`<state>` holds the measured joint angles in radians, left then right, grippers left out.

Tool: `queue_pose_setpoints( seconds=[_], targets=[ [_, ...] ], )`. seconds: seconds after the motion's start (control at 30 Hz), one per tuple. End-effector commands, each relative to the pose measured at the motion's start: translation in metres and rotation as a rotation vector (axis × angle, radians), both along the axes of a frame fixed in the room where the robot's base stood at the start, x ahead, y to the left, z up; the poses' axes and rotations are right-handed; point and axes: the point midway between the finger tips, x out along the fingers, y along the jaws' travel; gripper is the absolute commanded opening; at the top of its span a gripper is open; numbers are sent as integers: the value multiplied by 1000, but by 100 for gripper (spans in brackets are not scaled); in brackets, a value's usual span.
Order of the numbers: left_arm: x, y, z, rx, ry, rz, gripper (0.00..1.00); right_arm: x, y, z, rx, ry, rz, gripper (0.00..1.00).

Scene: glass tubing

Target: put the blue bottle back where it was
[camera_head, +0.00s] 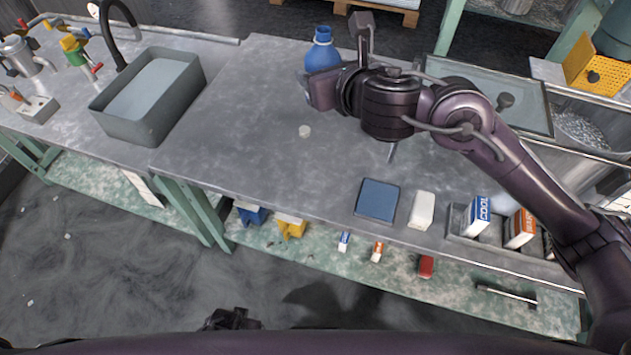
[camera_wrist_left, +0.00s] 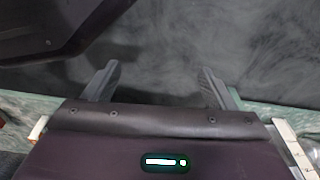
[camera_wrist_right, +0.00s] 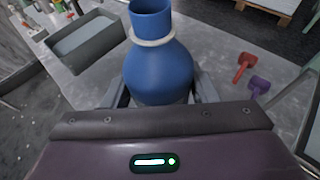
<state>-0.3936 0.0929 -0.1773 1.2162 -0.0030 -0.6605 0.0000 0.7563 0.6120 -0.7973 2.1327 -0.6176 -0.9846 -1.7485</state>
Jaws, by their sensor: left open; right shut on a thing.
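The blue bottle (camera_head: 322,52) is at the far edge of the grey metal table in the head view, partly hidden by my right gripper. It has a pale ring around its neck. My right gripper (camera_head: 335,82) is shut on it; in the right wrist view the blue bottle (camera_wrist_right: 160,70) sits upright between the two fingers (camera_wrist_right: 160,98). Whether its base touches the table is hidden. My left gripper (camera_wrist_left: 165,82) is open and empty, with floor behind it in the left wrist view.
A grey basin (camera_head: 150,95) stands on the left of the table. A small white cap (camera_head: 305,131) lies mid-table. A blue pad (camera_head: 377,201) and a white block (camera_head: 422,210) lie near the front edge. Red (camera_wrist_right: 243,66) and purple (camera_wrist_right: 258,86) tools lie right of the bottle.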

Motion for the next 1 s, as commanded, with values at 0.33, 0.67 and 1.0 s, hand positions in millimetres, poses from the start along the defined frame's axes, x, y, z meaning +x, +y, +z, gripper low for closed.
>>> queue_pose_setpoints(
  seconds=[0.33,0.67,1.0],
  targets=[
    [26,-12,23,-10,2,-12,78,-1,10,-44,-7,0,26,26],
    [43,-29,93,-21,29,-44,78,-1,10,-101,-7,0,26,26],
    [40,-37,168,-20,52,-75,78,-1,10,-164,-7,-1,26,26]
  ],
)
